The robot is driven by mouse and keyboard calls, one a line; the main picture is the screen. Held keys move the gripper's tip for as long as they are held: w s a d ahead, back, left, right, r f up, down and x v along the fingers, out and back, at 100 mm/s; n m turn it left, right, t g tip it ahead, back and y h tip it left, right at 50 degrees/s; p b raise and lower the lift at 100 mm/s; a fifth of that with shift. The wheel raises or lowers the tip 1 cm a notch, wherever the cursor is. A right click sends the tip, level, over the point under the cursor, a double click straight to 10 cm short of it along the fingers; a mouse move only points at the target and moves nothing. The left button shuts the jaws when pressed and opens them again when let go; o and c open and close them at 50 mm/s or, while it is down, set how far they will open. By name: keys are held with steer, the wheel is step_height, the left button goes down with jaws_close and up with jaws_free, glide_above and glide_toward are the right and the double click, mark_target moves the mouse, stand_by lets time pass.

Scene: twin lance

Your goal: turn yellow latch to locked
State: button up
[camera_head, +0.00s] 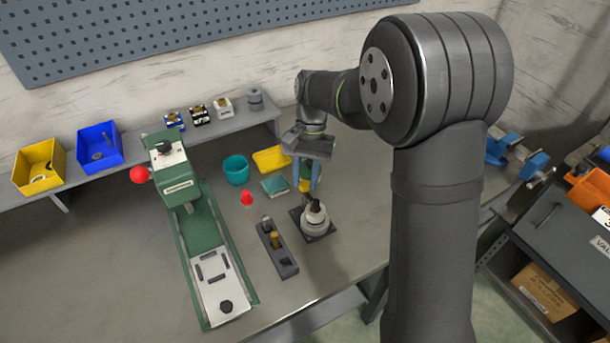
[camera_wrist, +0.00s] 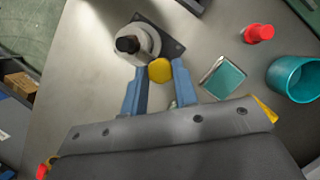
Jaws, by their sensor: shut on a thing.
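A yellow round piece, which looks like the yellow latch (camera_wrist: 160,70), sits between the blue fingertips of my gripper (camera_wrist: 157,77) in the wrist view. In the head view the yellow latch (camera_head: 305,185) shows between the fingers of my gripper (camera_head: 306,182), which points down. My gripper is shut on it. Right beside it stands a round white-grey fixture (camera_head: 316,224) with a black knob on a dark square plate; it also shows in the wrist view (camera_wrist: 148,40). I cannot tell how the latch joins the fixture, and no locked mark is readable.
A dark block with pegs (camera_head: 283,262) lies just left of the fixture. A red piece (camera_head: 247,198), a teal cup (camera_head: 236,169), a teal square box (camera_head: 274,188) and a yellow tray (camera_head: 271,159) are close by. A green press (camera_head: 215,240) stands farther left.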

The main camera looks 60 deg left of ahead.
steer(key=shift+m, duration=0.5)
steer(key=o, duration=1)
steer(key=shift+w+r, duration=0.1)
steer(key=v, duration=1.7)
steer(key=shift+w+d+r, duration=0.15)
steer(key=shift+w, duration=0.05)
steer(key=x, duration=1.7)
steer(key=shift+s+f, duration=0.25)
steer(key=shift+f, duration=0.05)
